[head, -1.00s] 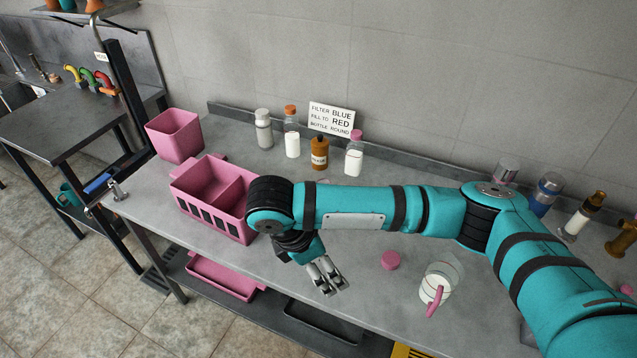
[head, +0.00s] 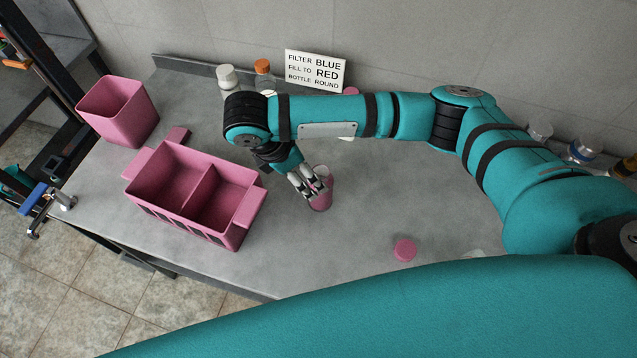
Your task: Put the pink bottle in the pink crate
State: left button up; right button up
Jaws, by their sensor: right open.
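The pink crate (head: 257,185) stands on the grey counter at the left of the head view. It has two compartments split by a divider, and both look empty. A pink bottle-like vessel (head: 322,200) stands on the counter to the right of the crate. My right gripper (head: 313,190) is at this vessel, fingers open and pointing down in front of it. The fingers hide part of the vessel, and I cannot tell whether they touch it. My left gripper is not in view.
A pink bin (head: 118,110) stands behind the crate at left. A white-capped bottle (head: 227,77), an orange-capped bottle (head: 263,75) and a sign (head: 316,71) are at the back. A loose pink cap (head: 404,250) lies at right; the counter around it is mostly clear.

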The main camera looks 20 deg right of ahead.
jog(key=p+x, duration=0.1)
jog(key=x, duration=0.4)
jog(key=shift+w+d+f, duration=0.2)
jog(key=shift+f, duration=0.05)
jog(key=p+x, duration=0.1)
jog(key=x, duration=0.2)
jog(key=p+x, duration=0.1)
jog(key=x, duration=0.2)
jog(key=shift+w+d+f, duration=0.1)
jog(key=shift+w+f, duration=0.15)
jog(key=shift+f, duration=0.1)
jog(key=shift+d+f, duration=0.25)
jog(key=shift+f, duration=0.35)
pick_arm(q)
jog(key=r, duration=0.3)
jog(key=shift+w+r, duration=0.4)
pick_arm(e)
jog(key=shift+w+r, duration=0.1)
jog(key=c, duration=1.4)
